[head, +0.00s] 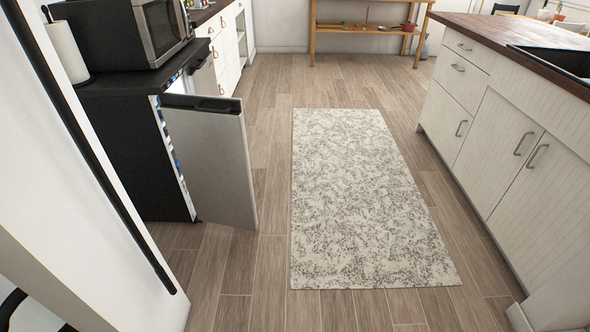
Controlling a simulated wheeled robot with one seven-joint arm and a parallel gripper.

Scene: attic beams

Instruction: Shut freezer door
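A small black freezer (130,150) stands at the left, under a microwave. Its silver-grey door (222,165) is open and sticks out toward the rug. A strip of the lit interior (172,150) with some contents shows between body and door. The door has a dark top edge. My gripper is not in view.
A patterned rug (365,200) lies on the wood floor, with bare floor (265,90) around it. White island cabinets (500,140) stand at the right. A microwave (150,30) and paper towel roll (67,48) sit on the freezer. A wooden shelf table (370,28) is at the back.

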